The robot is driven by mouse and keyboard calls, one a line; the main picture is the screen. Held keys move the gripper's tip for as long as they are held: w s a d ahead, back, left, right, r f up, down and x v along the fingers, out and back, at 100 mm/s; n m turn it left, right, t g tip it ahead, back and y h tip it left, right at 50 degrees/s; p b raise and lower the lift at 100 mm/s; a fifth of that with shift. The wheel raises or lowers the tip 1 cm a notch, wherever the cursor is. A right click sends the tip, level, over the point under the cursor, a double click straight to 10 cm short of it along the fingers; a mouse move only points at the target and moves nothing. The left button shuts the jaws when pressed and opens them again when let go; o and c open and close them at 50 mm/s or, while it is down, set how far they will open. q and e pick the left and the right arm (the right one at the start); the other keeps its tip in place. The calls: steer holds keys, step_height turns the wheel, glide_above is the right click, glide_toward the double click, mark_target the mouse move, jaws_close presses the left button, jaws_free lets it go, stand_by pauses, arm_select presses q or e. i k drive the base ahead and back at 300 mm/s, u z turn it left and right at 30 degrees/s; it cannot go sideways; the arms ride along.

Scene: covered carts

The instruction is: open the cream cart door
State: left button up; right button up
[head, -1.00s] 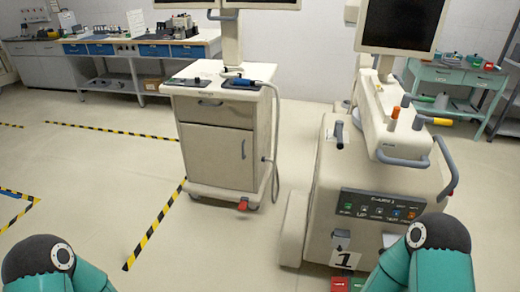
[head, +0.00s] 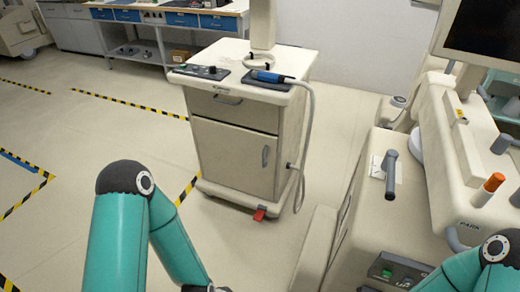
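The cream cart (head: 237,125) stands ahead, near the middle of the head view. Its door (head: 232,158) is shut, below a closed drawer (head: 233,110). The door has an upright grey handle (head: 265,156) near its right edge. My teal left arm shows at the lower left, in front of the cart, and my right arm at the lower right. Neither gripper's fingertips are in view; the lower ends of both arms run out of the frame.
A large cream machine (head: 400,225) with a screen stands close on the right. A grey cable hangs along the cart's right side. A red pedal (head: 259,213) sticks out at its base. A workbench (head: 160,18) stands behind. Open floor with striped tape lies to the left.

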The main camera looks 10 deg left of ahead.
mark_target(245, 160)
steer(key=u, duration=0.4)
steer(key=i, duration=0.9)
steer(key=u, duration=0.8)
steer(key=k, duration=0.75)
steer(key=u, duration=0.25)
steer(key=i, duration=0.8)
steer(key=z, duration=0.1)
